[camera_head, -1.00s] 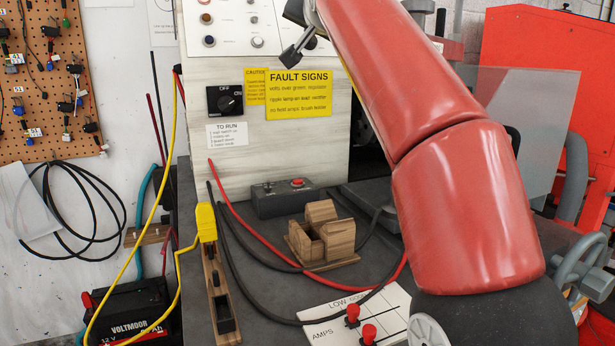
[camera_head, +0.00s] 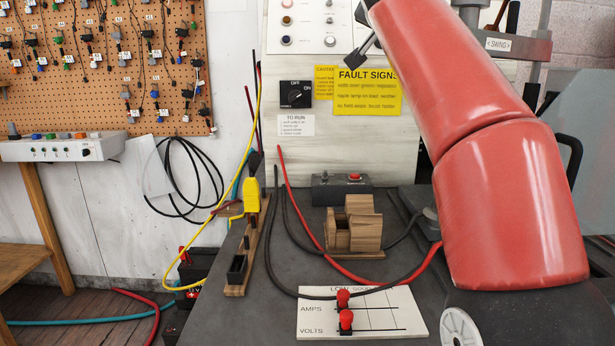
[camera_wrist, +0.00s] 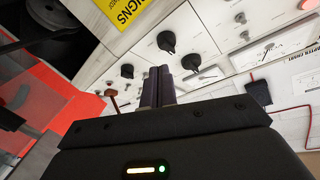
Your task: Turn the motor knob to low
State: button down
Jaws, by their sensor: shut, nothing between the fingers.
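In the wrist view my gripper (camera_wrist: 159,72) is shut and empty, its dark fingers side by side in front of a white panel (camera_wrist: 213,20). Several black knobs show on the panel: one above the fingertips (camera_wrist: 166,41), one just right of them (camera_wrist: 190,61), one to the left (camera_wrist: 127,71). I cannot read which is the motor knob, nor its setting. Fingertip contact with the panel cannot be made out. In the head view a black OFF/ON rotary switch (camera_head: 295,95) sits on the machine front; my red arm hides the panel's right part, and my gripper is not clearly seen.
A yellow fault sign (camera_head: 368,92) is on the machine front. On the dark bench are a wooden block fixture (camera_head: 354,228), a grey box with a red button (camera_head: 342,189), loose red and black cables, and a white slider board (camera_head: 385,320). A pegboard (camera_head: 120,60) hangs left.

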jog(key=w+f, duration=0.3)
jog(key=w, duration=0.2)
jog(key=shift+w, duration=0.25)
jog(key=shift+f, duration=0.1)
jog(key=shift+w+r+p, duration=0.15)
jog(key=shift+r+p, duration=0.1)
jog(key=shift+p, duration=0.15)
